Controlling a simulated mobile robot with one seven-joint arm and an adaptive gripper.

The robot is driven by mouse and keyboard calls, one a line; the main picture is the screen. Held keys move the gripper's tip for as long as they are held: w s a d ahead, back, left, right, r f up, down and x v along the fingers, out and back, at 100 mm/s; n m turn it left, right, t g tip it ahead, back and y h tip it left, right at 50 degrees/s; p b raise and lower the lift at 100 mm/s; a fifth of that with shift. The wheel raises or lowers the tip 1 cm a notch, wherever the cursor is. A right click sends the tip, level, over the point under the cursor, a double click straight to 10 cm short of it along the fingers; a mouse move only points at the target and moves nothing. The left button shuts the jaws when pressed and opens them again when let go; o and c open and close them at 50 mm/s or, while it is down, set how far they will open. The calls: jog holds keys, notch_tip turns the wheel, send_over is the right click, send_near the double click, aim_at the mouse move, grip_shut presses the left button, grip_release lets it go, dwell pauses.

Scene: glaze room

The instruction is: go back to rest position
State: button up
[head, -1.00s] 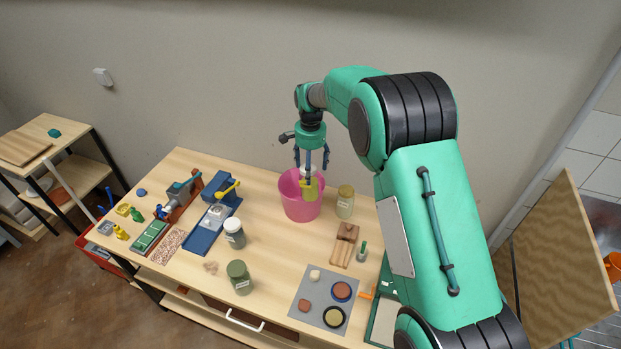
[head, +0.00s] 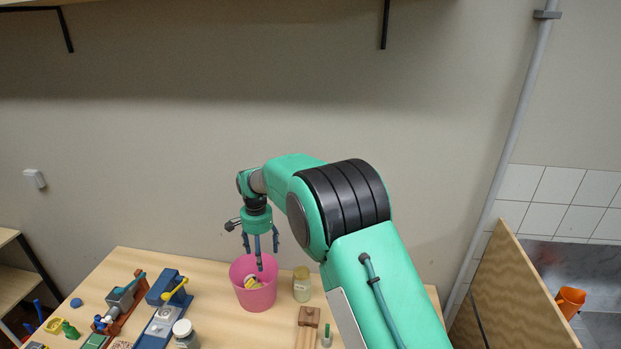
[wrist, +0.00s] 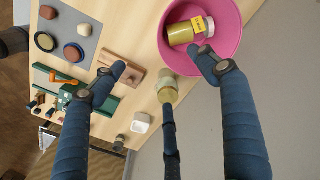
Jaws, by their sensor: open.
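My gripper (head: 261,246) hangs pointing down above the pink bucket (head: 254,298), with its fingers spread and empty. The bucket stands near the back of the table and also shows at the top of the wrist view (wrist: 238,42). A yellowish jar (wrist: 183,34) with a white lid and a yellow label lies on its side inside the bucket, apart from the fingers.
A second yellowish jar (head: 302,289) stands just right of the bucket. Wooden blocks (head: 309,317) and a small green bottle (head: 326,337) are in front of it. Blue tools (head: 165,290) are at left. A shelf (head: 220,4) hangs high on the wall; the air below is clear.

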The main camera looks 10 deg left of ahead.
jog(key=s+d+r+n+t+b, duration=0.1)
jog(key=s+d+r+b, duration=0.25)
jog(key=d+r, duration=0.45)
jog(key=s+d+r+t+b, duration=0.1)
jog(key=s+d+r+b, duration=0.3)
jog(key=d, duration=0.8)
jog(key=s+d+r+n+t+b, duration=0.1)
jog(key=s+d+r+b, duration=0.1)
jog(key=s+d+r, duration=0.7)
jog(key=s+d+f+t+b, duration=0.1)
jog(key=s+d+f+b, duration=0.25)
jog(key=s+d, duration=0.85)
jog(key=s+d+f+b, duration=0.2)
jog(key=s+d+f, duration=0.2)
jog(key=s, duration=0.3)
jog(key=s+d+f+n+t+b, duration=0.1)
jog(key=s+d+f+b, duration=0.2)
jog(key=s, duration=0.4)
jog(key=shift+s+d+f+t, duration=0.35)
jog(key=shift+d+f, duration=0.1)
jog(key=shift+d, duration=0.5)
